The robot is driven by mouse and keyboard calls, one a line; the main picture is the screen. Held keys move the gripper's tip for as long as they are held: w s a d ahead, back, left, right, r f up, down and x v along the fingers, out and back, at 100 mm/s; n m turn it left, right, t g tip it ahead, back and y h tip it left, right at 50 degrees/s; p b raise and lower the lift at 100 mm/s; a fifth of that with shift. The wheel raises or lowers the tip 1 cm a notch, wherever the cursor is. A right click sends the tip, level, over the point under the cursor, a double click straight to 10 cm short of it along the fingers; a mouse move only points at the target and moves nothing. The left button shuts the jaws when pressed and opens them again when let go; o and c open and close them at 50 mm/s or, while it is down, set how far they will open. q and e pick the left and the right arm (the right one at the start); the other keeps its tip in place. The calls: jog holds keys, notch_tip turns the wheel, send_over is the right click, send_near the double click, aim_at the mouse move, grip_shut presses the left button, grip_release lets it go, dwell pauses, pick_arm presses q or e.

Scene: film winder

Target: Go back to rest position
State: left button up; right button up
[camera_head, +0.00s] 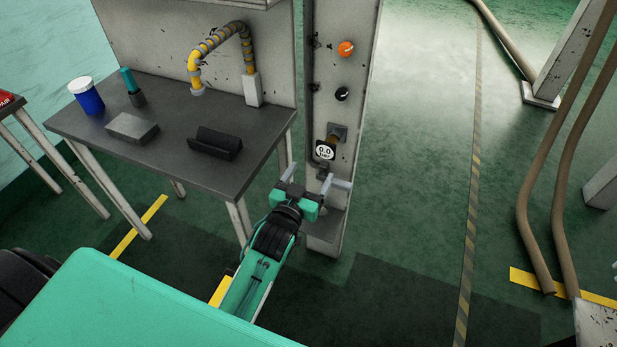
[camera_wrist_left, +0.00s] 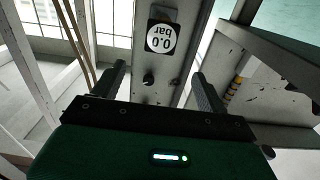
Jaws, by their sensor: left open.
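My left gripper (camera_head: 314,181) is open and empty in the head view, in front of the lower part of a grey post. Whether a finger touches the post cannot be told. My right gripper is not in view.
The post (camera_head: 352,100) carries an orange knob (camera_head: 346,48) and a black knob (camera_head: 342,94). A dark table (camera_head: 175,168) at left holds a blue jar (camera_head: 87,98), a grey block (camera_head: 131,127) and a black holder (camera_head: 215,144). Green floor (camera_head: 415,200) at right is open.

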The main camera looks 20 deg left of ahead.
pick_arm(q)
jog(key=shift+s, duration=0.1)
dwell(0.4)
jog(key=s+d+f+m+g+p, duration=0.1)
jog(key=s+f+g+p, duration=0.4)
jog(key=f, duration=1.1)
jog(key=s+f+g, duration=0.3)
jog(key=s+f, duration=0.3)
jog(key=f, duration=1)
jog(key=s+a+f+g+p, duration=0.3)
jog(key=s+f+g, duration=0.1)
jog(key=s+f, duration=0.95)
jog(key=s+a+f+g+p, duration=0.1)
jog(key=s+a+f+g, duration=0.1)
jog(key=s, duration=1)
jog(key=s+a+f+m+g, duration=0.1)
jog(key=s+a+f+g, duration=0.1)
jog(key=s, duration=0.9)
jog(key=shift+s+a+f+g+y+p, duration=0.3)
jog(key=shift+s+a+f+g+p, duration=0.1)
jog(key=shift+g, duration=0.1)
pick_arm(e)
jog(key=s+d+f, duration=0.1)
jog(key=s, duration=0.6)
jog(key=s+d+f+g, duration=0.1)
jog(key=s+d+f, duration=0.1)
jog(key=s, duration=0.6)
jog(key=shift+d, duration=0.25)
pick_arm(q)
jog(key=shift+w, duration=0.1)
